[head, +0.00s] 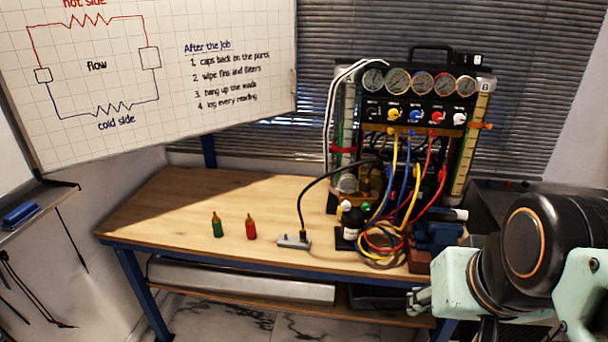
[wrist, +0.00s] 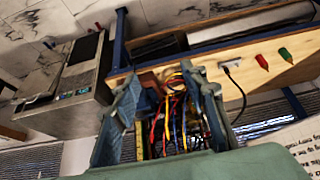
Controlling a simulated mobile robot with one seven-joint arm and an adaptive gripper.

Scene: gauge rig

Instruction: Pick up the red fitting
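The red fitting (head: 251,228) stands upright on the wooden bench (head: 170,205), with a brass-coloured tip. It also shows in the wrist view (wrist: 261,62), tilted in the picture, near the right side. The green fitting (head: 217,226) stands just left of it in the head view. My gripper (wrist: 160,80) is open, with its two fingers wide apart and nothing held between them. In the head view, part of my gripper (head: 418,301) shows at the bench's front right, well to the right of the red fitting and apart from it.
A gauge rig (head: 420,100) with several dials and coloured hoses stands at the bench's back right. A grey socket block (head: 294,241) with a black cable lies right of the red fitting. The bench's left part is clear.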

